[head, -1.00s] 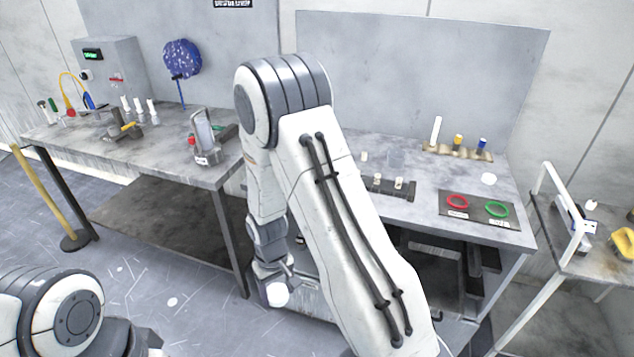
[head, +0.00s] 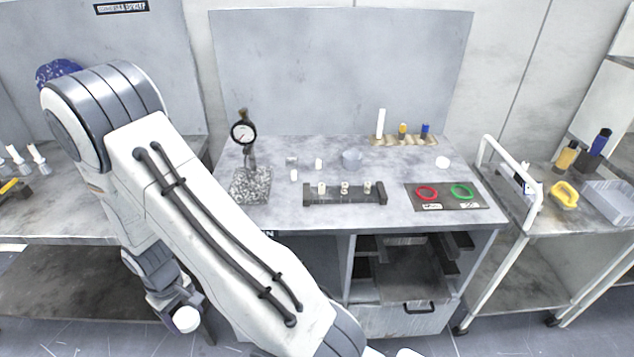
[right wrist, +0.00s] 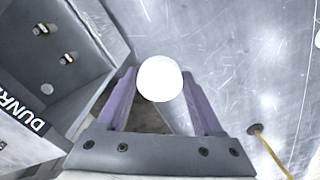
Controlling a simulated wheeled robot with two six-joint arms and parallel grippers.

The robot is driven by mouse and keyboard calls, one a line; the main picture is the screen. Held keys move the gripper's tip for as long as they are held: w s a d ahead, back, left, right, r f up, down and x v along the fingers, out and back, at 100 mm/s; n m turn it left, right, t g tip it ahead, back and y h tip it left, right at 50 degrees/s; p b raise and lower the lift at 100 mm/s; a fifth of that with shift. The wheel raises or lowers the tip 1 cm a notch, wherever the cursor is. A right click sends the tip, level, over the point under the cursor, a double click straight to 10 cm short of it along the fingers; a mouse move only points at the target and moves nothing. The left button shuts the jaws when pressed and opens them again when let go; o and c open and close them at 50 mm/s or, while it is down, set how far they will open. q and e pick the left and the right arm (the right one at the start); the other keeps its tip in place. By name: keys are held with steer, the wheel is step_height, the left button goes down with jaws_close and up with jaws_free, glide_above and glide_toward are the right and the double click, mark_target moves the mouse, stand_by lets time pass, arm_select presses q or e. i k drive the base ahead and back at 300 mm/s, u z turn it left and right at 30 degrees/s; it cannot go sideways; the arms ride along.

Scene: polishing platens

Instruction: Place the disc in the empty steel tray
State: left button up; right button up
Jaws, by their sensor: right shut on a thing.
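My right gripper (head: 178,306) is low at the left of the head view, shut on a white disc (head: 186,319). In the right wrist view the white disc (right wrist: 160,79) sits between the two purple fingers, seen face on. A grey steel tray (head: 612,205) stands on the cart at the far right edge of the head view. Its visible inside looks empty, and the frame cuts off part of it. The gripper with the disc is far to the left of the tray. My left gripper is not in view.
The middle bench (head: 300,208) holds a dial gauge on a granite block (head: 250,186), a dark rack (head: 345,194), red and green rings on a mat (head: 445,205), and another white round piece (head: 442,162). The cart (head: 550,222) has a raised white handle and a yellow object (head: 565,194).

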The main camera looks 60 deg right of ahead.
mark_target(422, 292)
steer(key=i, duration=0.1)
steer(key=z, duration=1.15)
